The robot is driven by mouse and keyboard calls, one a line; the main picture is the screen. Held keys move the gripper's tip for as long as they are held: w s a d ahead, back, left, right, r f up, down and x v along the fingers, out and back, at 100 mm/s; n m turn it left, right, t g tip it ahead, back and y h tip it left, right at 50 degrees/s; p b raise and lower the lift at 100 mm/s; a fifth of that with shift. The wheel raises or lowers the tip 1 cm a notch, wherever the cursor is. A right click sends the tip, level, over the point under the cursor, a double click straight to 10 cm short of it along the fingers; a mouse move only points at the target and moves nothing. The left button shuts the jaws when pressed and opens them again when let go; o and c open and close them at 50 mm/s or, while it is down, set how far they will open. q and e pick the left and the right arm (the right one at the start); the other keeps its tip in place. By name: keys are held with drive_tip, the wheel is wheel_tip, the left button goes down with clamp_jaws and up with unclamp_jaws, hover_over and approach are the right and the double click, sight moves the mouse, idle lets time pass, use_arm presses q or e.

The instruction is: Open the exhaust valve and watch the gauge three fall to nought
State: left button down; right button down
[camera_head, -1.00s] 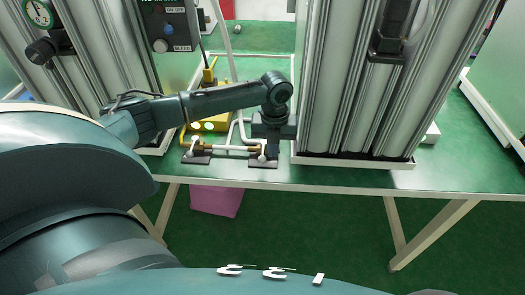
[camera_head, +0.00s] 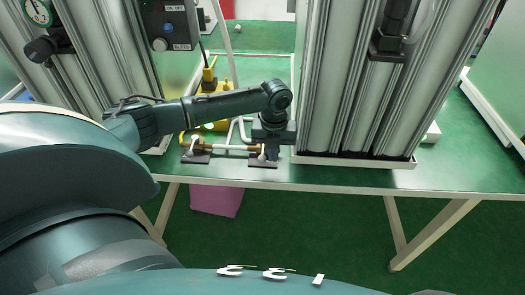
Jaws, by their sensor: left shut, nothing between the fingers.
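My left gripper (camera_head: 271,149) points down at the right end of a low pipe assembly (camera_head: 228,148) near the table's front edge. It is shut with nothing seen in it; whether it touches the pipe fitting there I cannot tell. The assembly has white pipe, brass-coloured fittings and dark feet. Which part is the exhaust valve is not clear, as the gripper covers the right end. A round gauge (camera_head: 38,12) with a green rim shows at the top left, cut by the frame; its number and reading are too small to tell. My right gripper is out of view.
Tall clear columns in metal frames stand left (camera_head: 115,60) and right (camera_head: 345,90) of my forearm. A dark control box (camera_head: 170,25) with knobs hangs at upper left. A yellow part (camera_head: 209,76) stands behind my arm. A pink bin (camera_head: 216,200) is under the green table.

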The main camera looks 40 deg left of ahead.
sight(261, 157)
use_arm(q)
drive_tip(key=shift+f, duration=0.65)
drive_tip(key=shift+s+a+r+p, duration=0.15)
drive_tip(key=shift+s+a+p, duration=0.35)
drive_tip(key=shift+p, duration=0.15)
drive_tip(key=shift+s, duration=0.15)
drive_tip(key=shift+s+a+p, duration=0.5)
drive_tip(key=shift+a+p, duration=0.15)
drive_tip(key=shift+a, duration=0.1)
